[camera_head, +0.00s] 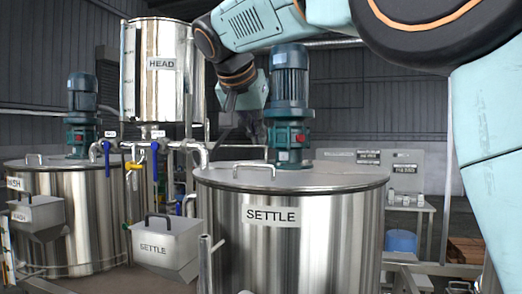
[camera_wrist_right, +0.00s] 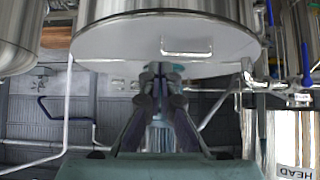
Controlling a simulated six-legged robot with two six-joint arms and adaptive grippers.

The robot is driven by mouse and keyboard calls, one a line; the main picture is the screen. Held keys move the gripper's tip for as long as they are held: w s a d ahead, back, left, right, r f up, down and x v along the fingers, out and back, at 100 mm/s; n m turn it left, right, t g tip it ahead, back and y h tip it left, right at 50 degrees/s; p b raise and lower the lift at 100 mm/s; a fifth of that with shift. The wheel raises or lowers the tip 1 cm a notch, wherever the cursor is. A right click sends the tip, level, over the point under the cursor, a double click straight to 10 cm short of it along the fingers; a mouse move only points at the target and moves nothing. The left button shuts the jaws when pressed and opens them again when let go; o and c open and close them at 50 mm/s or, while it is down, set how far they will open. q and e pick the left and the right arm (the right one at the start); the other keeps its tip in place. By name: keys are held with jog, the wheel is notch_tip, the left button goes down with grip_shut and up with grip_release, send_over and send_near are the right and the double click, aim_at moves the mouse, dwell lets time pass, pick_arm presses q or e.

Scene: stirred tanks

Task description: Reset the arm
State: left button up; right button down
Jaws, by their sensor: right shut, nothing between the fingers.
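My right arm (camera_head: 485,150) comes in from the upper right and bends over the top of the picture in the head view. My right gripper (camera_head: 245,128) hangs above the far side of the SETTLE tank's lid, just left of the blue-green motor. In the right wrist view the fingers (camera_wrist_right: 158,72) meet at their tips and hold nothing. My left gripper is not in view.
The steel SETTLE tank (camera_head: 330,230) carries a motor (camera_head: 290,100) and a lid handle (camera_head: 254,166). The HEAD tank (camera_head: 160,85) stands behind left, above valves and pipes. Another motor-topped tank (camera_head: 85,215) is at left. A SETTLE-labelled box (camera_head: 165,245) is in front.

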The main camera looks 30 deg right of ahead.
jog(key=shift+s+a+r, duration=0.2)
jog(key=shift+a+r, duration=0.05)
jog(key=shift+r, duration=0.15)
